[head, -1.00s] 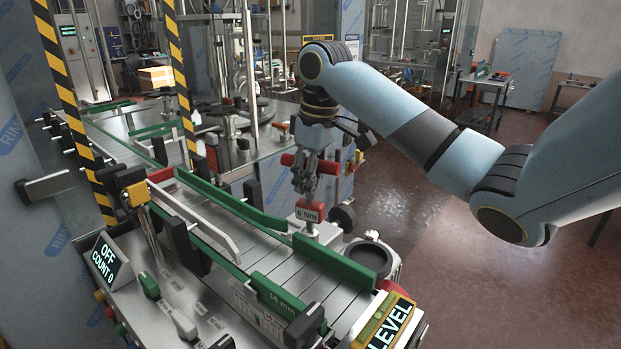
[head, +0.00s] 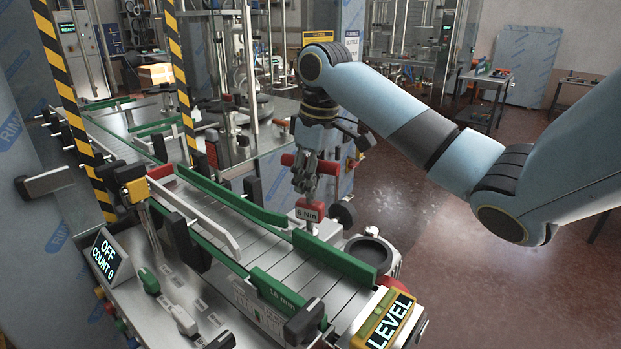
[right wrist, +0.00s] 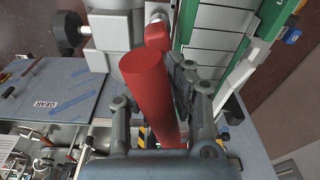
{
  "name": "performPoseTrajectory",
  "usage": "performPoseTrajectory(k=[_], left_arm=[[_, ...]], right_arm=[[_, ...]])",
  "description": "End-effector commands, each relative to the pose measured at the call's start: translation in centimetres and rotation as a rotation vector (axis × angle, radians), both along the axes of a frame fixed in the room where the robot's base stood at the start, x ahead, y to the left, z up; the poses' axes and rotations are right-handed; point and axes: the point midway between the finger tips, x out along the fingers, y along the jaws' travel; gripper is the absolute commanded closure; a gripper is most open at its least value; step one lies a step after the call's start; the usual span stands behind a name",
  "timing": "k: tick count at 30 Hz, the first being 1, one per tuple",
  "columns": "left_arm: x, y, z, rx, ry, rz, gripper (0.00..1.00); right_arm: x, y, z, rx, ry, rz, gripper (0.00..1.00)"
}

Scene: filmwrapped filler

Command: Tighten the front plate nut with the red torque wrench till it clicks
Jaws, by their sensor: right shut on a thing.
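The red torque wrench shows in the head view as a red crossbar handle (head: 328,167) with a red block marked "6 Nm" (head: 309,212) below it. My right gripper (head: 305,185) is shut on the wrench, above the conveyor's right edge. In the right wrist view, the thick red handle (right wrist: 152,88) lies between the fingers of my right gripper (right wrist: 160,115), and a smaller red part (right wrist: 158,34) shows beyond it. I cannot make out the front plate nut or whether the wrench touches it. My left gripper is not in view.
Green guide rails (head: 335,258) line the slatted conveyor below the wrench. A black round knob (head: 343,213) and a round dark-topped part (head: 368,250) stand close on its right. A LEVEL sign (head: 390,320) and an OFF / COUNT 0 display (head: 107,258) are in front.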

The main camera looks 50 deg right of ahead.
Motion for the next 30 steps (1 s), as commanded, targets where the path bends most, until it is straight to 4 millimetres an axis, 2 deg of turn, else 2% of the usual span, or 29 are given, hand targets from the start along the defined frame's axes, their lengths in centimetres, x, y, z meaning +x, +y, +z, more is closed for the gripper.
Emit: performPoseTrajectory(k=[16, 20, 24, 30], left_arm=[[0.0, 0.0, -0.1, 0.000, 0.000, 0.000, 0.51], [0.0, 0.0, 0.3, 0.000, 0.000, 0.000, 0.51], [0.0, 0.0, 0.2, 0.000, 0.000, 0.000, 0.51], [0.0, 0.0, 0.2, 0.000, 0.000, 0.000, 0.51]], right_arm=[[0.0, 0.0, -1.2, -0.001, -0.001, -0.010, 1.00], [0.0, 0.1, -1.1, 0.001, -0.001, -0.087, 1.00], [0.0, 0.1, -1.2, 0.001, -0.001, -0.244, 1.00], [0.0, 0.0, -1.2, -0.001, 0.000, -0.281, 1.00]])
